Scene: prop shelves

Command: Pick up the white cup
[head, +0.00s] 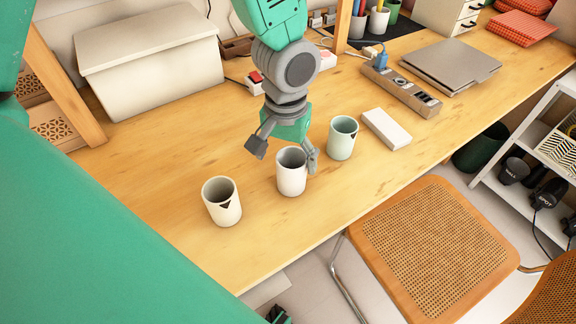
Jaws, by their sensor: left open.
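The white cup (291,176) stands upright on the wooden table, in the middle of a row of three cups. My left gripper (284,153) comes down from the top of the head view and is open. Its fingers are spread at the far side of the white cup's rim. One finger is up and to the left of the cup, the other is close to its right side. I cannot tell whether that finger touches it. A cream cup (221,206) with a dark triangle stands to the left. A pale green cup (340,143) stands to the right. My right gripper is not seen.
A white box (386,129) lies right of the cups, near a power strip (405,90) and a grey laptop (450,66). A large pale bin (150,70) stands at the back left. A cane chair (435,245) is at the front edge. The table's left front is clear.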

